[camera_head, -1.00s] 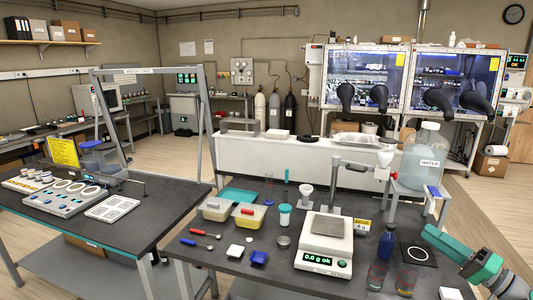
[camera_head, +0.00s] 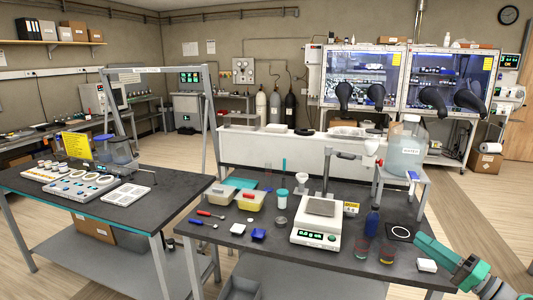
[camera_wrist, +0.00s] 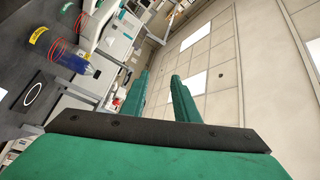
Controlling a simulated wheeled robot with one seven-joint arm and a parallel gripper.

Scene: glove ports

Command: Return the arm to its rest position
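My gripper (camera_wrist: 160,75) shows in the wrist view as two green fingers with a clear gap between them. It is open and nothing is between the fingers. Past the fingers are the wall and the ceiling panels; the picture is rolled sideways. The dark bench top (camera_wrist: 30,95) with a white ring mark lies on the left of the wrist view. In the head view, a teal and grey part of my arm enters at the lower right, by the right end of the bench (camera_head: 345,268). I cannot make out the fingertips there.
A water container (camera_head: 407,150) stands on a stand at the right. Floor (camera_head: 470,215) is clear right of the bench.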

